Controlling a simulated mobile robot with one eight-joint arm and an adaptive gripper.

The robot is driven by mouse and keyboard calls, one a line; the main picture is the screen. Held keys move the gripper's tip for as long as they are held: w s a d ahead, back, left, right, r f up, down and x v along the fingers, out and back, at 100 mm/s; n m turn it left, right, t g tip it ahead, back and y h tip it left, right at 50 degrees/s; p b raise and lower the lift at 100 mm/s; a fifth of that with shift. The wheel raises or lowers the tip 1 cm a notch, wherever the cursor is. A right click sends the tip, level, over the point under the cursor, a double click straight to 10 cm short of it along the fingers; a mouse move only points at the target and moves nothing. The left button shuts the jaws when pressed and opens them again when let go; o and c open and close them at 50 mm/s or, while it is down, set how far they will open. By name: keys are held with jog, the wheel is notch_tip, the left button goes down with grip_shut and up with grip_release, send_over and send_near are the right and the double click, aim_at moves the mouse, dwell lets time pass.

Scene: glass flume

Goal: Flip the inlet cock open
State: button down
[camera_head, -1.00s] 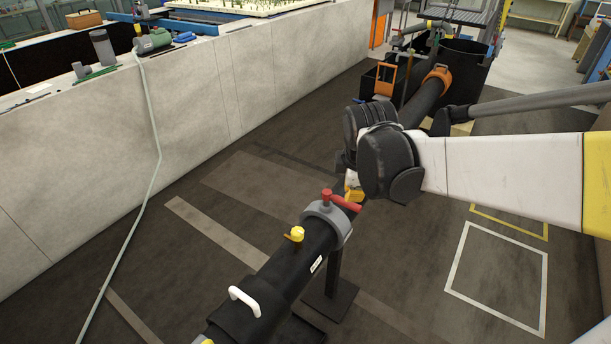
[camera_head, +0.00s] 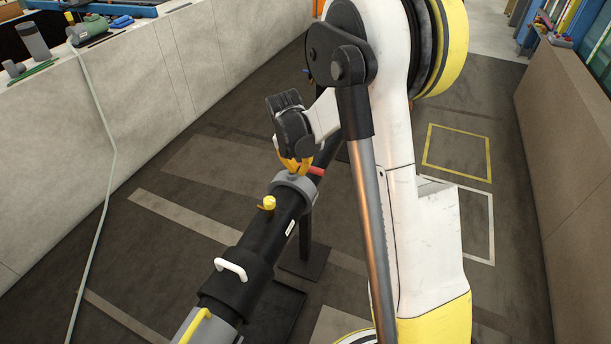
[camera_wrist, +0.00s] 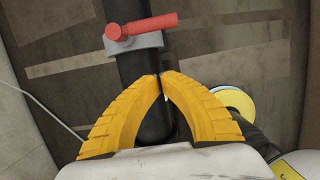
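A cock with a red handle (camera_head: 316,171) sits on a grey collar (camera_head: 281,186) around the black pipe (camera_head: 262,238). In the head view my gripper (camera_head: 294,171) hides part of the handle. In the wrist view the red handle (camera_wrist: 145,25) lies crosswise over the pipe, just above the grey collar (camera_wrist: 137,46). My gripper's yellow fingers (camera_wrist: 160,76) curve together, and their tips meet over the black pipe. Nothing shows between them. The tips appear apart from the handle. I cannot tell their height above the pipe.
A yellow knob (camera_head: 268,203) and a white handle (camera_head: 231,269) stand on the nearer pipe. A pale wall (camera_head: 130,105) runs along the left, with a thin hose (camera_head: 112,150) hanging down it. A brown wall (camera_head: 570,190) stands at the right. Floor between is mostly clear.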

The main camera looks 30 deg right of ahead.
jog(key=shift+f, duration=0.1)
jog(key=b+x, duration=0.4)
jog(key=x, duration=0.7)
jog(key=shift+w+d+r, duration=0.5)
jog(key=shift+w+d, duration=0.05)
jog(key=shift+d, duration=0.2)
jog(key=shift+w+d+r, duration=0.55)
jog(key=shift+d, duration=0.2)
